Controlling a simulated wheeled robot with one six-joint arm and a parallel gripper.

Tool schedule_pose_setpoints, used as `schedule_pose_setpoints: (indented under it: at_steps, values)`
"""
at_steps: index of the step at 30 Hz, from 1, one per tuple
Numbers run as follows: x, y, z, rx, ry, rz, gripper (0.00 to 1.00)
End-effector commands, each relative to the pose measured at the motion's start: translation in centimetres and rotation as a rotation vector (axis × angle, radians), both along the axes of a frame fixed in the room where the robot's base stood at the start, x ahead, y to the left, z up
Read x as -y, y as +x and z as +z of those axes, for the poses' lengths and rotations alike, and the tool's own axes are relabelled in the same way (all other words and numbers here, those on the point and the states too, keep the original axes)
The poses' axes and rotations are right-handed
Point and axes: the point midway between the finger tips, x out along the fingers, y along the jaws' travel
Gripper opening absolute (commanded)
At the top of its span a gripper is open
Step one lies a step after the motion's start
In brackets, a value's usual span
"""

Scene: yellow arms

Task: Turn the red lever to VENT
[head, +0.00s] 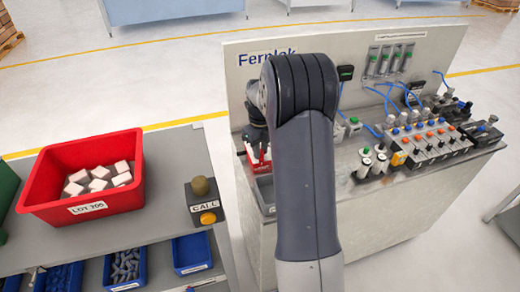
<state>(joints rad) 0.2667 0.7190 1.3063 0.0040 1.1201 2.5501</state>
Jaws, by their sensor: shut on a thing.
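My gripper (257,155) is at the left end of the panel bench, just left of my arm, which covers part of the view. It points down, with its fingers shut at a red part (260,168), which I take to be the red lever. Only a little of this red part shows, with white beside it. Its angle and any VENT mark cannot be read at this size.
The grey bench (400,200) has a back panel (432,50) and carries valves, knobs and blue hoses to the right of my arm. On the left, a grey table holds a red bin (45,185) of white blocks and a CALL button box (205,205).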

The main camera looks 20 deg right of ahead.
Motion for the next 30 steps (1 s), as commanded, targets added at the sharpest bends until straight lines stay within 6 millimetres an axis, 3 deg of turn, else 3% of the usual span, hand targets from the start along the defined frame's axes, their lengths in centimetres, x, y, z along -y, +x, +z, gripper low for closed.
schedule_pose_setpoints:
  at_steps: [7, 8, 16, 25, 30]
  values:
    - [-0.1, 0.1, 0.0, 0.002, 0.003, -0.002, 0.0]
    - [-0.1, 0.1, 0.0, 0.002, 0.003, -0.002, 0.21]
    - [-0.1, 0.0, 0.0, 0.002, 0.002, -0.001, 0.42]
    - [0.0, 0.1, 0.5, 0.003, 0.001, 0.0, 0.42]
    - [0.0, 0.1, 3.0, 0.006, 0.0, 0.0, 0.42]
